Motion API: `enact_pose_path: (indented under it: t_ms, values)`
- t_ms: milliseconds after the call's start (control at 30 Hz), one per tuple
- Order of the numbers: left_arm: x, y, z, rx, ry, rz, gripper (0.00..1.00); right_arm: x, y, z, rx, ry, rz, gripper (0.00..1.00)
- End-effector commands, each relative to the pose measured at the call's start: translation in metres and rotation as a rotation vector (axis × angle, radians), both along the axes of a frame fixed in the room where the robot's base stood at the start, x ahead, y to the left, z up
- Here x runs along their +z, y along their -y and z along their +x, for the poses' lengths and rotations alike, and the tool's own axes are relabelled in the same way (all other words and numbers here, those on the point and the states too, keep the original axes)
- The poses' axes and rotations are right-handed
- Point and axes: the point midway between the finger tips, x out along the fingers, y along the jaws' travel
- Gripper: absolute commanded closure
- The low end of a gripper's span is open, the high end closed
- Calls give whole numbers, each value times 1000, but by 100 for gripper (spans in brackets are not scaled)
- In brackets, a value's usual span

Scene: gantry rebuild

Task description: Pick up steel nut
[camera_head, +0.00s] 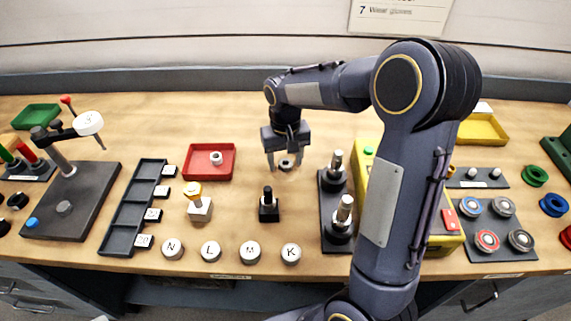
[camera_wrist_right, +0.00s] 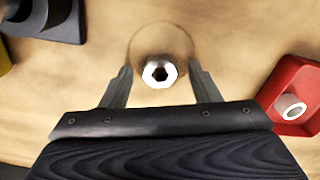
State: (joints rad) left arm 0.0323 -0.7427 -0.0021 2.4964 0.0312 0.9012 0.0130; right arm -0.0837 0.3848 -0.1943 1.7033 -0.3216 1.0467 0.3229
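The steel nut (camera_wrist_right: 160,71) is a shiny six-sided piece with a dark hole, inside a thin dark circle marked on the wooden table. In the head view the nut (camera_head: 287,162) shows small between the fingers of my right gripper (camera_head: 285,168). The right gripper points down and is open. In the right wrist view its fingertips (camera_wrist_right: 160,70) are on either side of the nut, with a gap on both sides. I cannot tell the exact height of the fingertips above the table. My left gripper is not in view.
A red tray (camera_head: 190,174) with a pale ring-shaped piece (camera_head: 216,158) is left of the gripper. A black post on a block (camera_head: 269,207) stands nearer the front. A dark stand with metal posts (camera_head: 327,215) is to the right. Bare wood surrounds the nut.

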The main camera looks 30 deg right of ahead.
Motion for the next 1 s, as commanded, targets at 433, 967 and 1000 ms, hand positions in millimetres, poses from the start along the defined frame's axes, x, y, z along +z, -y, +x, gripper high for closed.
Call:
enact_pose_path:
  t_ms: [433,967,1000]
  values:
    - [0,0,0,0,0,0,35,0,0,0,0,1,0,92]
    - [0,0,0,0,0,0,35,40,-5,-5,4,4,3,92]
    - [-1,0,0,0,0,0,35,48,-8,-11,5,5,3,92]
